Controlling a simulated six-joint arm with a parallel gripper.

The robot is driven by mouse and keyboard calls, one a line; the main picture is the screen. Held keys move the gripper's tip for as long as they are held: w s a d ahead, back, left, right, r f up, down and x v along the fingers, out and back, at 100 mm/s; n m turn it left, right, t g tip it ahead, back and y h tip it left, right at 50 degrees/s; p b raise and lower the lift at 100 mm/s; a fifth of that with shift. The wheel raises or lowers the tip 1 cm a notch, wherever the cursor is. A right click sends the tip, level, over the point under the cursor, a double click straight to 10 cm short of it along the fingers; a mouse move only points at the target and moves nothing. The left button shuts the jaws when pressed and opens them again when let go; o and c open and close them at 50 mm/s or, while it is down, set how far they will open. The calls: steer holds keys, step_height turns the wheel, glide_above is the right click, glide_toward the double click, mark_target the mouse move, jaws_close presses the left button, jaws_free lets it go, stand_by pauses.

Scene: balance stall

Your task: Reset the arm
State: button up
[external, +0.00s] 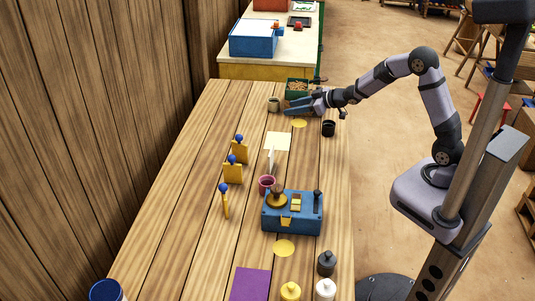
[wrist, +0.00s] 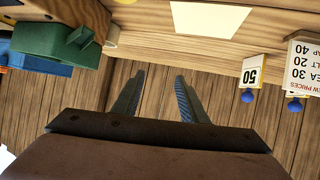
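My gripper (external: 300,106) is stretched out over the far part of the wooden table (external: 200,175), close to a small green box of brown bits (external: 297,87) and a beige cup (external: 274,104). In the wrist view my gripper (wrist: 156,84) shows two blue-grey fingers set apart, with nothing visible between them. My arm reaches left from its stand at the right.
A blue balance box (external: 292,212), a dark red cup (external: 266,184), a black cup (external: 328,128) and yellow stands with blue knobs (external: 233,172) stand on the table. Dark (external: 326,262), white and yellow weights stand near the front by a purple mat (external: 250,284). The left-middle tabletop is clear.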

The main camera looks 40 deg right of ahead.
steer(key=s+d+m+g+h+p, duration=0.35)
steer(key=s+d, duration=0.35)
steer(key=d, duration=0.3)
steer(key=s+d+m+g+h+p, duration=0.1)
steer(key=s+g, duration=0.3)
steer(key=s, duration=1)
steer(key=s+d+m+g+h+p, duration=0.1)
steer(key=s+d+g+p, duration=0.2)
steer(key=s, duration=1.1)
steer(key=shift+s+d+m+g, duration=0.35)
steer(key=shift+d+g, duration=0.1)
steer(key=shift+d, duration=0.25)
